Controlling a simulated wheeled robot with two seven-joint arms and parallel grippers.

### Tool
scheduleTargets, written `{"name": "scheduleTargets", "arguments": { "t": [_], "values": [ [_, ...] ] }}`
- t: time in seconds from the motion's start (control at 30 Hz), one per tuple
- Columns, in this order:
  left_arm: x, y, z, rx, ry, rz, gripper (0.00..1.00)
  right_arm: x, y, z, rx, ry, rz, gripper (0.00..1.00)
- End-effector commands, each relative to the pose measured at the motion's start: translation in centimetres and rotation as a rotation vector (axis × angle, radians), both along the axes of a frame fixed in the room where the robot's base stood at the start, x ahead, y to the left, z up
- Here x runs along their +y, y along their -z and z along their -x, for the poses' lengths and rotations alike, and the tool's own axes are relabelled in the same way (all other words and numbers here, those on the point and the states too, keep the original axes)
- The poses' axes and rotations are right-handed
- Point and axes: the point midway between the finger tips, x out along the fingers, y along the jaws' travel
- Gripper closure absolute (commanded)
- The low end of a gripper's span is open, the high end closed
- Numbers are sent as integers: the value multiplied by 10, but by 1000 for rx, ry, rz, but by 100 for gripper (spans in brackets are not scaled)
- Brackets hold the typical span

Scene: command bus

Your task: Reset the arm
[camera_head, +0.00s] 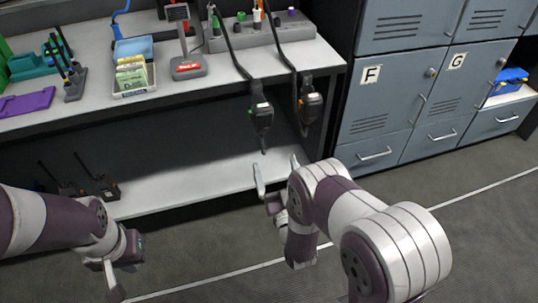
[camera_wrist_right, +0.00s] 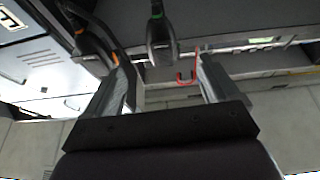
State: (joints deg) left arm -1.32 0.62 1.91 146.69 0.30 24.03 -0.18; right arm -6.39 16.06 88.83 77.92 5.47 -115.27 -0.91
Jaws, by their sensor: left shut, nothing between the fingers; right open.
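My right gripper (camera_head: 275,178) is open and empty in front of the counter, with its fingertips a little below two hanging handheld microphones. The microphone with a green mark (camera_head: 261,114) hangs nearest to it, and the one with an orange mark (camera_head: 311,100) hangs to its right. In the right wrist view, my right gripper (camera_wrist_right: 165,75) shows both fingers spread, with a dark microphone (camera_wrist_right: 160,38) beyond them and apart from them. My left gripper (camera_head: 112,280) is low at the lower left, pointing down over the floor, shut and empty.
The counter (camera_head: 215,75) holds a card tray (camera_head: 133,78), a grey device with a red display (camera_head: 187,66) and a purple item (camera_head: 27,102). Radios (camera_head: 105,187) stand on the lower shelf (camera_head: 180,185). Grey lockers (camera_head: 400,90) stand at right. The floor in front is clear.

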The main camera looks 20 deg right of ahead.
Motion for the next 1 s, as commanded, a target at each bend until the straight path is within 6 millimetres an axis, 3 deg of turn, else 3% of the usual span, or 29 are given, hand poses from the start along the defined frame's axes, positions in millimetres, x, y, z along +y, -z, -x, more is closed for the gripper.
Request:
{"name": "scheduleTargets", "arguments": {
  "t": [0.17, 0.23, 0.3, 0.4, 0.5, 0.57, 0.67, 0.83, 0.9, 0.97, 1.0],
  "values": [
    [0, 0, 0, 0, 0, 0, 100, 0, 10, -2, 49, 0, 0, 12],
    [0, 0, 0, 0, 0, 0, 100, 0, 39, -8, 197, -3, 2, 12],
    [0, 0, 0, 0, 0, 0, 100, 1, 88, -6, 464, -8, 9, 12],
    [0, 0, 0, 0, 0, 0, 100, 3, 139, 4, 897, -16, 17, 12],
    [0, 0, 0, 0, 0, 0, 100, 2, 150, 36, 1282, -20, 26, 12],
    [0, 0, 0, 0, 0, 0, 100, 0, 141, 62, 1472, -19, 29, 12],
    [0, 0, 0, 0, 0, 0, 100, -5, 110, 109, 1726, -17, 37, 12],
    [0, 0, 0, 0, 0, 0, 100, -14, 44, 173, 1971, -7, 39, 12],
    [0, 0, 0, 0, 0, 0, 100, -17, 20, 184, 1976, -3, 36, 12],
    [0, 0, 0, 0, 0, 0, 100, -19, -3, 174, 1895, 2, 25, 12],
    [0, 0, 0, 0, 0, 0, 100, -22, -20, 159, 1820, 11, 10, 12]
  ]
}}
